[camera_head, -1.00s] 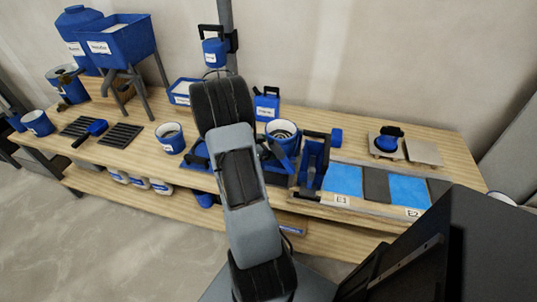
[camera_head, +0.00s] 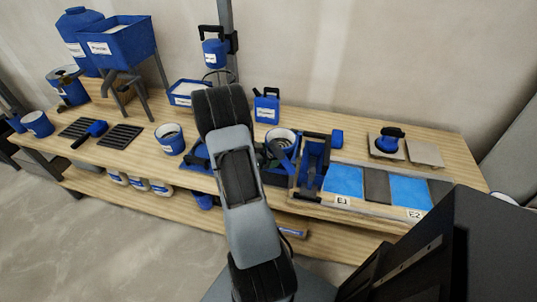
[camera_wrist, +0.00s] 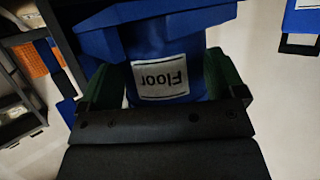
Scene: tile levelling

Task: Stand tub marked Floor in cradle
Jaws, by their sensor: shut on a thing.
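The blue tub marked Floor (camera_wrist: 165,50) fills the upper middle of the wrist view, and its white label reads upside down there. My gripper (camera_wrist: 165,95) is shut on it, with a dark green finger on each side of the tub. A wide blue part crosses the top of that view; I cannot tell if it is the tub's rim or something else. In the head view my arm hides most of the gripper, and I cannot make out the held tub for sure. I cannot tell which fixture is the cradle.
The wooden bench (camera_head: 455,160) is crowded. A round tub (camera_head: 283,138) and a dark-and-blue upright frame (camera_head: 313,160) stand right of my arm. Blue tiles (camera_head: 343,180) lie further right. A blue jerrycan (camera_head: 267,105) stands behind, and a white-filled bucket (camera_head: 170,138) stands left.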

